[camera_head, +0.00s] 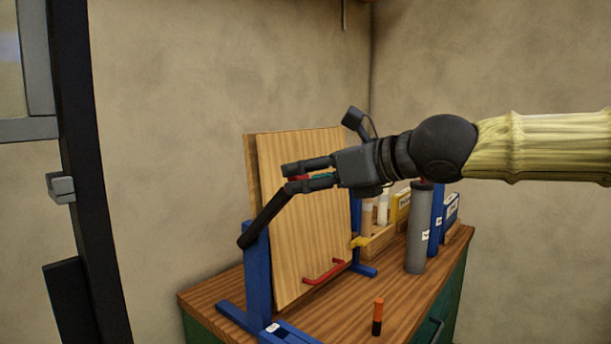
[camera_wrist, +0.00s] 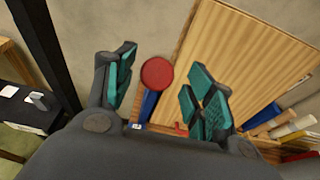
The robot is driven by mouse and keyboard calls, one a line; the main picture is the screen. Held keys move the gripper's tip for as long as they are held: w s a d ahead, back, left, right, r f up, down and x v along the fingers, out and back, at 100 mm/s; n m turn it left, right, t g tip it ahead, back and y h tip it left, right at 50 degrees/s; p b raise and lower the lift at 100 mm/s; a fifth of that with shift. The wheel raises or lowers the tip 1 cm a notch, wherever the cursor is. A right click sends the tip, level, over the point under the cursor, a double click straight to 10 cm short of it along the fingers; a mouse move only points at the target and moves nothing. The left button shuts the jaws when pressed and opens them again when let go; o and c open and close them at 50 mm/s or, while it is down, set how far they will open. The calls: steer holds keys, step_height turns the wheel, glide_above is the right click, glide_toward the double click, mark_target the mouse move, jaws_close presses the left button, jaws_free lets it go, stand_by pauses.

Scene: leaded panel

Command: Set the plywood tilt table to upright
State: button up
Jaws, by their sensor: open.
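The plywood tilt table (camera_head: 305,235) stands steeply, close to upright with a slight lean, in a blue stand (camera_head: 257,280) on the wooden bench top. A red bar handle (camera_head: 325,272) is on its lower face. A black lever (camera_head: 265,222) rises from the stand's left side toward my gripper (camera_head: 288,178). My gripper is open in front of the board's upper part. In the wrist view, a round red knob (camera_wrist: 157,73) lies between the open fingers, nearer the left one; the board (camera_wrist: 245,65) is behind. Contact with the knob cannot be told.
A grey cylinder (camera_head: 418,230) stands right of the board, near blue and yellow boxes (camera_head: 401,207). A small orange and black marker (camera_head: 378,316) stands upright near the bench's front. A dark frame (camera_head: 85,170) is at the left.

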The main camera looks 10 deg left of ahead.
steer(key=v, duration=1.1)
steer(key=shift+d, duration=0.15)
